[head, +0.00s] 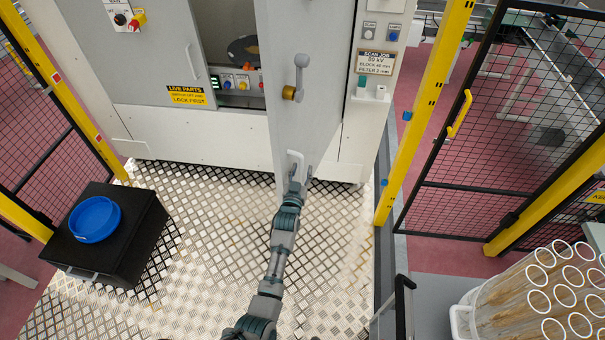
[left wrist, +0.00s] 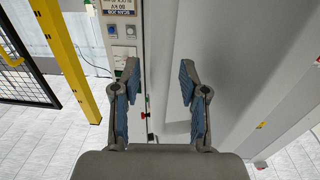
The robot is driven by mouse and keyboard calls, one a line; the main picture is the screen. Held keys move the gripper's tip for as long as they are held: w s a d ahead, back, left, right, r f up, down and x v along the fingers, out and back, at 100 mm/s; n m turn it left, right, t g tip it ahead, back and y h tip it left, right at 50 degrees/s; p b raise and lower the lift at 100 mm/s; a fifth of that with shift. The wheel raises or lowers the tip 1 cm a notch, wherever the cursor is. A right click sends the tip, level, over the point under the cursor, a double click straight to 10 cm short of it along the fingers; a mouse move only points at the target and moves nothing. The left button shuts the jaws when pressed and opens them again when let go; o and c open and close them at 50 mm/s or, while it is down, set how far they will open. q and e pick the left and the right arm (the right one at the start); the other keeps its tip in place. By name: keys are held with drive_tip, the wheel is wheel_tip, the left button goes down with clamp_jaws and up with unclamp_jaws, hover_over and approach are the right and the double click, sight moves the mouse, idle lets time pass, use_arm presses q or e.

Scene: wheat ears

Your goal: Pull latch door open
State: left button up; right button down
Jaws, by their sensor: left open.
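The grey latch door (head: 308,30) of the cabinet stands ajar, swung out toward me, with an opening to its left. A lever latch (head: 299,72) with a brass-coloured part is on its face. A pale pull handle (head: 295,160) sits near the door's bottom end. My left gripper (head: 298,182) is at this handle, its fingers close on either side; contact cannot be told. In the left wrist view my left gripper (left wrist: 159,82) has its fingers apart in front of the grey door (left wrist: 235,75); the handle is not clear there. My right gripper is not in view.
The cabinet's panel with buttons (head: 375,62) is right of the door. A black box with a blue bowl (head: 95,219) stands at left. Yellow posts (head: 412,130) and mesh fences flank the area. A rack of tubes (head: 545,295) is at bottom right. Tread-plate floor (head: 200,250) is clear.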

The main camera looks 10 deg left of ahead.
use_arm(q)
drive_tip(key=shift+s+a, duration=0.15)
drive_tip(key=shift+s, duration=0.2)
drive_tip(key=s, duration=1.1)
drive_tip(key=shift+a, duration=0.2)
